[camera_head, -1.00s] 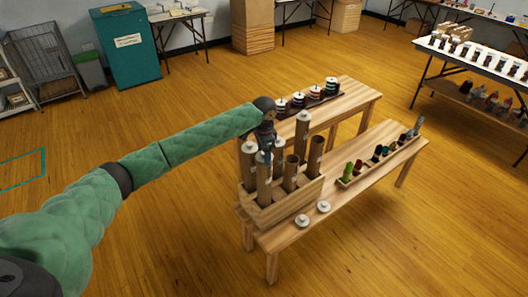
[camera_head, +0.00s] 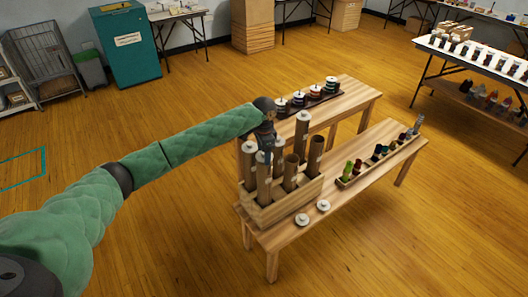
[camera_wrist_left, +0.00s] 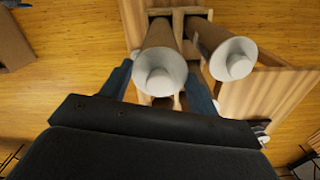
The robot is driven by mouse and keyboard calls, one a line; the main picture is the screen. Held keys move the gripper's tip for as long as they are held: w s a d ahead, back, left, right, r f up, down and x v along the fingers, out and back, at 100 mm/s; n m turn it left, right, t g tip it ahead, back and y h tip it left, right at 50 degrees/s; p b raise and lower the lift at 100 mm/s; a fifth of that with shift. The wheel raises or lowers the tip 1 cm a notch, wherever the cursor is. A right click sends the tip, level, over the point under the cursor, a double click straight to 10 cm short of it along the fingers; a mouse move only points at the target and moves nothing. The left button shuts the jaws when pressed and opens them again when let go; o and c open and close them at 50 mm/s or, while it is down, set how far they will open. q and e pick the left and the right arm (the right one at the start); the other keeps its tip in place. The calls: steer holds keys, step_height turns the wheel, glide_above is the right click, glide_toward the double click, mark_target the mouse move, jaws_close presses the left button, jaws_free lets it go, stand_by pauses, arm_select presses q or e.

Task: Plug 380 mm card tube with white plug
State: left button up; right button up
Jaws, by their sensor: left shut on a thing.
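A wooden crate (camera_head: 283,204) on the near bench holds several brown card tubes upright. My left gripper (camera_head: 264,155) points down at the top of one card tube (camera_head: 264,182). In the left wrist view my left gripper (camera_wrist_left: 160,88) has its blue fingers on both sides of a white plug (camera_wrist_left: 160,76), shut on it at the tube's mouth. How deep it sits is hard to tell. A neighbouring tube bears a white plug (camera_wrist_left: 232,60). In the head view, tubes at the left (camera_head: 250,146) and back (camera_head: 303,116) are plugged; two front tubes are open. My right gripper is not in view.
Two loose white plugs (camera_head: 312,213) lie on the near bench in front of the crate. A tray of small coloured items (camera_head: 375,162) is to the right. A dark tray with spools (camera_head: 308,99) stands on the bench behind. The surrounding floor is clear.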

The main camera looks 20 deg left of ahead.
arm_select(q)
steer(key=shift+f, duration=0.55)
stand_by(0.7)
steer(key=o, duration=0.7)
steer(key=shift+c, duration=0.2)
